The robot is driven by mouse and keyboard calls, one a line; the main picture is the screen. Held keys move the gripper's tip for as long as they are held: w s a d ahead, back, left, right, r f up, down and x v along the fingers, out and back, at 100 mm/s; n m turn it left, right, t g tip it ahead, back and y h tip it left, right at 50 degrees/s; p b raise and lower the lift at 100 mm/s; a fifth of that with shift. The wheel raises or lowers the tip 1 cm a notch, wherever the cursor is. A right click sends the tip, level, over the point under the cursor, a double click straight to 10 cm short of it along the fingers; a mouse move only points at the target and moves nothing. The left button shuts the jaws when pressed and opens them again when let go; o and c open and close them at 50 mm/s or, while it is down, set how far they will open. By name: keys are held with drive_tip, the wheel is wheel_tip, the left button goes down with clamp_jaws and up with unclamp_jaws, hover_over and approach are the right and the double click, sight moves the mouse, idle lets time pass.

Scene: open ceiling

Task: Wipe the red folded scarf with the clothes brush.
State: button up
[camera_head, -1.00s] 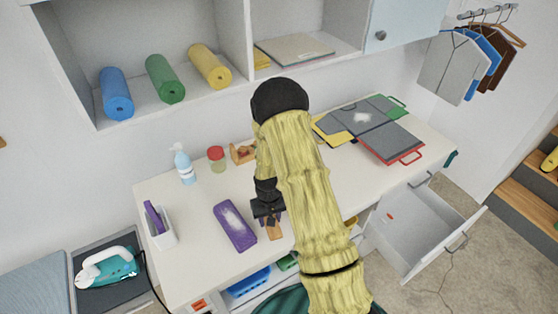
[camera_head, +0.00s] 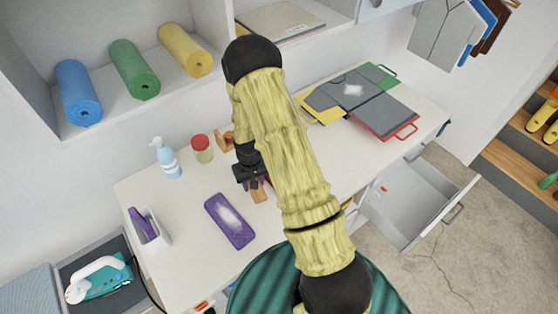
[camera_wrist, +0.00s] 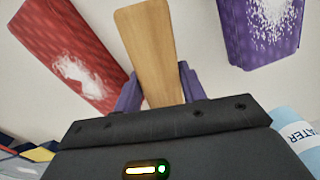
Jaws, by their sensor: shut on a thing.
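My gripper (camera_head: 254,183) is shut on the wooden clothes brush (camera_head: 258,193) above the white table, just right of the purple folded cloth. In the wrist view the brush's flat wooden part (camera_wrist: 150,45) sticks out between the purple fingertips of my gripper (camera_wrist: 160,92). Its bristles are not visible. The red folded scarf (camera_wrist: 50,35) lies left of the brush in the wrist view, apart from it, with a white powdery patch on it. In the head view the scarf is hidden, probably by my arm.
The purple cloth (camera_head: 214,205) also has a white patch. A spray bottle (camera_head: 167,160), a red-lidded jar (camera_head: 202,150) and a white holder (camera_head: 150,238) stand at left. Folders (camera_head: 385,120) lie at right. An open drawer (camera_head: 415,205) juts out in front.

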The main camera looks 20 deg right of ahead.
drive_tip(key=s+d+r+n+p, duration=0.1)
drive_tip(key=s+d+r+p, duration=0.1)
drive_tip(key=d+r, duration=0.6)
drive_tip(key=shift+d+r+n+p, duration=0.3)
drive_tip(key=shift+r, duration=0.05)
